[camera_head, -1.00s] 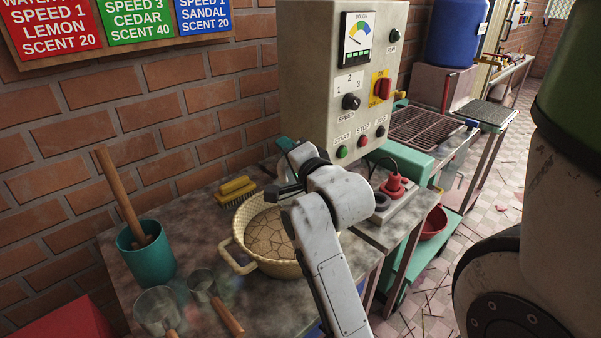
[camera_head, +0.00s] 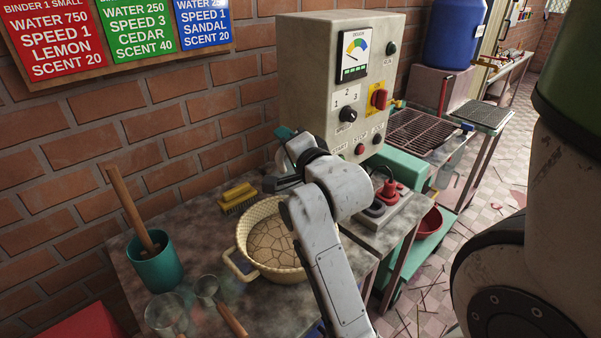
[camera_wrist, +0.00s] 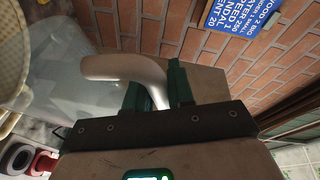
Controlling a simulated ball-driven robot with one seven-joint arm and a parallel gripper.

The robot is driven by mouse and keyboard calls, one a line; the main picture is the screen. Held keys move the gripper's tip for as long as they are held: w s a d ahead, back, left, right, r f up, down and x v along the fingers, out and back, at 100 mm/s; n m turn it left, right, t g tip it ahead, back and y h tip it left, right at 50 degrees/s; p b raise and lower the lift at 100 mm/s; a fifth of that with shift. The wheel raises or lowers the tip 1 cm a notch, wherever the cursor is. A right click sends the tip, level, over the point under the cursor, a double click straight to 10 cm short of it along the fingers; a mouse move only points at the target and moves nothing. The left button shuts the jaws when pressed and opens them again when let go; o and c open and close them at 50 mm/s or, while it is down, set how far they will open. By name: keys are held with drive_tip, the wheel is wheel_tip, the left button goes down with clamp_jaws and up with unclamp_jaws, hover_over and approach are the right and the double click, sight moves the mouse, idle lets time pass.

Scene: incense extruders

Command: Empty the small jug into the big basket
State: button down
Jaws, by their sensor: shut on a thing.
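A cream basket (camera_head: 240,236) with two side handles stands on the worktable. A brown cracked-looking surface shows inside it. My gripper is in the wrist view (camera_wrist: 158,92), with its two green fingers shut on a pale curved handle (camera_wrist: 118,68). A clear greyish body (camera_wrist: 60,62) lies beyond the handle to the left; I take these for the small jug, but cannot see what it holds. The basket's rim (camera_wrist: 12,62) shows at the left edge of that view. In the head view my wrist is behind and right of the basket and hides most of the jug.
A teal pot (camera_head: 156,268) with wooden sticks stands at left. Clear cups (camera_head: 165,312) with wooden handles lie in front. A yellow brush (camera_head: 237,193) lies behind the basket.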

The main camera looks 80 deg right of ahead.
sight(287, 160)
wheel_tip(287, 160, up, 7)
drive_tip(key=p, duration=0.5)
drive_tip(key=shift+p, duration=0.4)
drive_tip(key=d+f+m+p, duration=0.1)
drive_tip(key=d+p, duration=0.1)
drive_tip(key=s+d+f+m+y+p, duration=0.1)
drive_tip(key=m, duration=0.1)
drive_tip(key=s+d+f+m+y+p, duration=0.1)
drive_tip(key=d+p, duration=0.1)
drive_tip(key=shift+s+d+g+p, duration=0.2)
drive_tip(key=shift+d+g+p, duration=0.1)
drive_tip(key=shift+d+p, duration=0.05)
drive_tip(key=shift+d+f+m+y, duration=0.2)
drive_tip(key=shift+f+m+y, duration=0.25)
drive_tip(key=shift+m, duration=0.15)
wheel_tip(287, 160, down, 16)
drive_tip(key=s+d+m+t+y, duration=0.1)
drive_tip(key=d+m+t+y, duration=0.15)
drive_tip(key=m+y, duration=0.6)
drive_tip(key=shift+m+h, duration=0.55)
drive_tip(key=shift+h, duration=0.05)
drive_tip(key=shift+s+d+r, duration=0.1)
drive_tip(key=shift+r, duration=2.4)
drive_tip(key=shift+g, duration=0.25)
